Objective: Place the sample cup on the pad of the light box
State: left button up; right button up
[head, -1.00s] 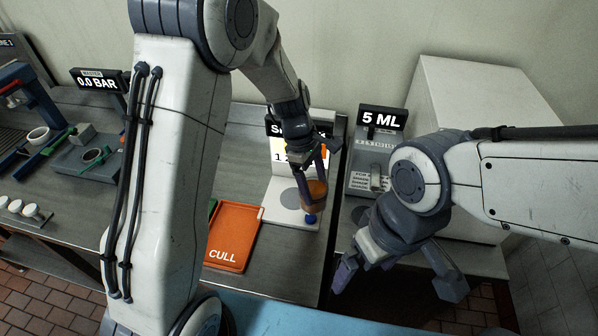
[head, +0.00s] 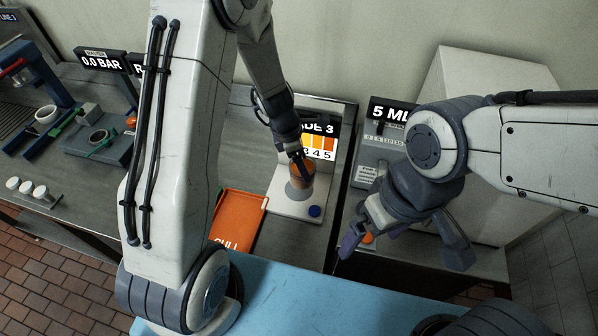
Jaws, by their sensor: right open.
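The sample cup (head: 301,180), amber-orange, is at the pad (head: 298,192) of the light box. The pad is a grey disc on the white base (head: 284,206), mostly covered by the cup; I cannot tell whether the cup touches it. My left gripper (head: 301,168) reaches down from above with its fingers at the cup and seems shut on it, though the arm hides part of the grip. A blue button (head: 315,211) sits at the base's front right. My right gripper (head: 405,256) is open, right of the light box and apart from it.
An orange CULL tray (head: 236,218) lies left of the light box, partly hidden by my arm. A 5 ML device (head: 369,165) stands to the right. A blue surface (head: 290,290) is in front.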

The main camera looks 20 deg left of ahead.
pick_arm(q)
jog(key=shift+w+a+f, duration=0.15)
jog(key=shift+a+f, duration=0.35)
jog(key=shift+a, duration=0.05)
jog(key=shift+f+b, duration=0.45)
jog(key=shift+f, duration=1.4)
jog(key=shift+f, duration=0.2)
jog(key=o, duration=1.4)
jog(key=shift+r, duration=0.25)
jog(key=shift+p+v, duration=0.65)
jog(key=shift+v, duration=5.35)
